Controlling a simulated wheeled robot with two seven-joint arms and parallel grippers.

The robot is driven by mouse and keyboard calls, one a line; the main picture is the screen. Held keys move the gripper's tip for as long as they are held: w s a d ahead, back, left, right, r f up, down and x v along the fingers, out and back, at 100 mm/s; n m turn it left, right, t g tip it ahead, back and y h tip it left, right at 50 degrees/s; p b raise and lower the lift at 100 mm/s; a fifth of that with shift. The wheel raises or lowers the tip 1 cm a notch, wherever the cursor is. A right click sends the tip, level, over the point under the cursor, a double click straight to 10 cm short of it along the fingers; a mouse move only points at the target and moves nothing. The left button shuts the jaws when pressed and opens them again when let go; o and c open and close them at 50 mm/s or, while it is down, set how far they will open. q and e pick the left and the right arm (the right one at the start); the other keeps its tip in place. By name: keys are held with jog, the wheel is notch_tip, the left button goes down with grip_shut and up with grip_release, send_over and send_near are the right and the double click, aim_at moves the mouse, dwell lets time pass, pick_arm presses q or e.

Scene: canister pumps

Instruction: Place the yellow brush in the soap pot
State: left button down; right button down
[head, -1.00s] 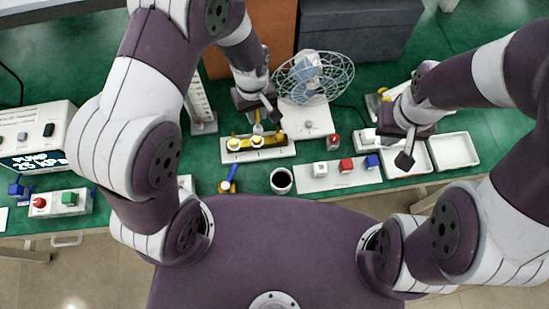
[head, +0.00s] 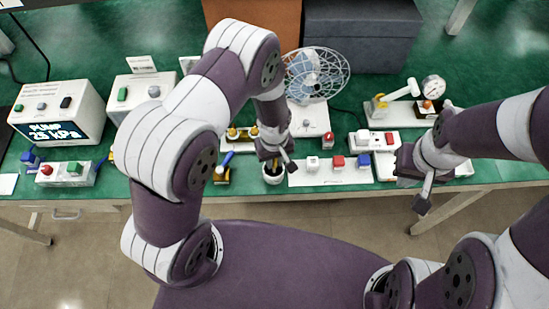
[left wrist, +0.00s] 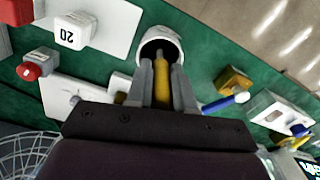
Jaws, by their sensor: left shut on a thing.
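The soap pot (head: 273,179) is a small white cup with a dark inside, standing near the table's front edge. It also shows in the left wrist view (left wrist: 172,37). My left gripper (head: 274,160) is directly over the pot, pointing down. In the left wrist view my left gripper (left wrist: 162,75) is shut on the yellow brush (left wrist: 162,85), whose far end reaches into the pot's mouth. How deep the brush sits is hidden. My right gripper (head: 422,195) hangs at the right near the table's front edge, away from the pot; its fingers are not clear.
A white board with white, red and blue blocks (head: 338,161) lies right of the pot. A yellow stand with a blue-handled piece (head: 222,172) is close on its left. A wire-caged fan (head: 315,75) stands behind. A pump box (head: 58,112) is far left.

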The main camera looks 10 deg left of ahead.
pick_arm(q)
jog(key=shift+w+a+f, duration=0.2)
jog(key=shift+w+f, duration=0.05)
jog(key=c, duration=1.1)
grip_release()
jog(key=shift+o, duration=0.6)
jog(key=shift+s+d+r, duration=0.1)
jog(key=shift+r, duration=0.45)
notch_tip(320, 180, up, 11)
jog(key=shift+r+b, duration=0.15)
jog(key=shift+b, duration=0.8)
jog(key=s+a+r+m+t, duration=0.1)
jog(key=s+a+r+m, duration=0.5)
jog(key=s+a+r, duration=0.1)
jog(key=shift+s+a+r, duration=0.2)
jog(key=shift+s+r, duration=0.35)
jog(key=shift+s, duration=0.15)
